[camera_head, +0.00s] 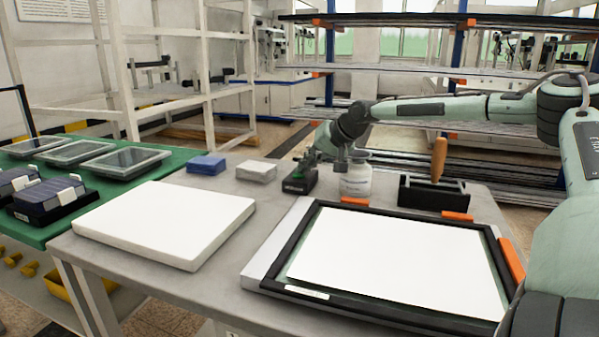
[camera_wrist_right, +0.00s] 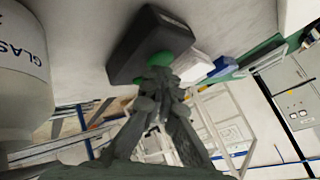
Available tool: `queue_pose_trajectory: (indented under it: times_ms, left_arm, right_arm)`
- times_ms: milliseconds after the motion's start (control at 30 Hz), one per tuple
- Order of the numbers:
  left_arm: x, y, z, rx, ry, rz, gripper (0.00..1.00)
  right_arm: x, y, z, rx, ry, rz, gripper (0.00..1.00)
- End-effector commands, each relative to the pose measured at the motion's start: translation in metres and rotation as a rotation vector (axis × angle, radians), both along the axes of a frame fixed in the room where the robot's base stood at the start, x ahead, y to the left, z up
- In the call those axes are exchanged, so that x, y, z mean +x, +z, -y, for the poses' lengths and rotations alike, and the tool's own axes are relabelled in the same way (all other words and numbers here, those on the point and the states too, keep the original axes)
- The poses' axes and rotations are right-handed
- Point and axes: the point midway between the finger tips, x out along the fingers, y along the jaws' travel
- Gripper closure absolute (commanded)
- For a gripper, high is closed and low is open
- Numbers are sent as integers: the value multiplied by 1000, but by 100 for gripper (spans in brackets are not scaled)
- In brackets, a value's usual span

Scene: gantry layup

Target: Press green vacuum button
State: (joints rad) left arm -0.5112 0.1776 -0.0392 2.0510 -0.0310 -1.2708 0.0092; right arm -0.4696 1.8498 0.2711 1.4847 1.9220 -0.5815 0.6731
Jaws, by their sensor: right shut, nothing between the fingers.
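The vacuum button box (camera_head: 299,182) is a small dark box on the grey table, behind the black frame and left of the white jar. In the right wrist view the dark box (camera_wrist_right: 138,45) has a green button (camera_wrist_right: 160,58) on the side facing my fingers. My right gripper (camera_head: 311,158) is over the box, with its fingers shut and empty. In the right wrist view the fingertips (camera_wrist_right: 161,72) are at the green button and partly cover it. I cannot tell whether they touch it or whether it is pressed. My left gripper is out of view.
A white jar (camera_head: 355,181) stands close right of the box. A black holder (camera_head: 420,193) with a wooden-handled tool (camera_head: 438,158) is farther right. A white block (camera_head: 256,172) and blue block (camera_head: 206,165) lie left. A black frame (camera_head: 275,281) and white slab (camera_head: 165,222) lie in front.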

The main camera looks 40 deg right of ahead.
Motion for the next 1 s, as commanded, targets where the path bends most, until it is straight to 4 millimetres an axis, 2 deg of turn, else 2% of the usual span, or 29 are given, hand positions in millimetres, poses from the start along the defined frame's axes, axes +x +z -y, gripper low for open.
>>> queue_pose_trajectory:
  times_ms: [67,567,667,1000]
  left_arm:
    - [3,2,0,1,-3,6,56]
    - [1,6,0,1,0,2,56]
    - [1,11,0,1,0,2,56]
    - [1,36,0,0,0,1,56]
  right_arm:
    - [-3,-7,0,2,0,-14,100]
    - [-4,-3,0,2,1,-17,100]
    - [-4,3,0,2,1,-17,100]
    - [-3,39,0,2,0,-9,100]
